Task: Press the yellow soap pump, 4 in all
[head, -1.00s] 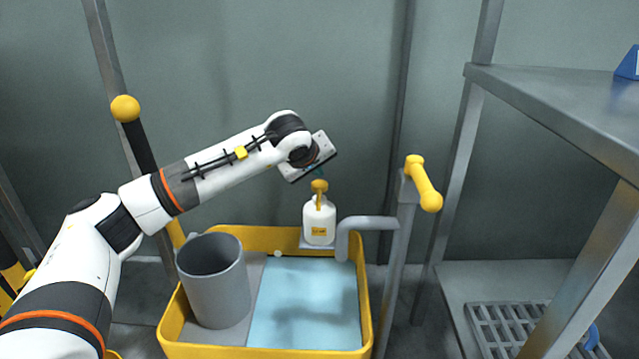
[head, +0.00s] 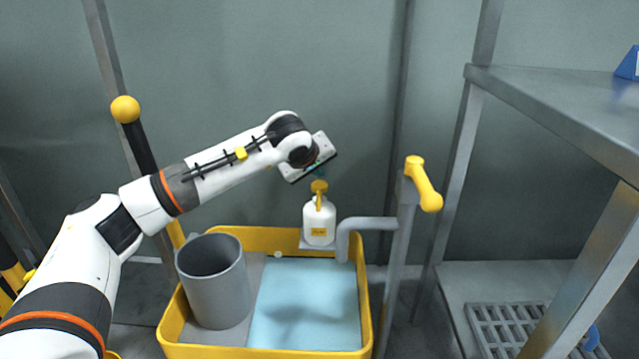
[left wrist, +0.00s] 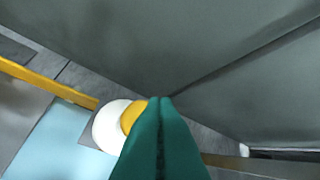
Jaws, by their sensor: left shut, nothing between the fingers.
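The soap bottle (head: 319,224) is white with a yellow label and stands upright on a small ledge at the back rim of the yellow sink. Its yellow pump (head: 319,188) points up. My left gripper (head: 319,173) is shut and empty, directly over the pump head; whether it touches cannot be told. In the left wrist view the shut teal fingers (left wrist: 160,105) overlap part of the yellow pump top (left wrist: 131,116), with the white bottle (left wrist: 108,128) around it. My right gripper is not in view.
The yellow-rimmed sink (head: 270,352) holds a grey cylinder (head: 218,290) and light blue water (head: 305,310). A grey tap with a yellow handle (head: 424,185) stands right of the bottle. A metal shelf (head: 560,105) is at the right. A wall is close behind.

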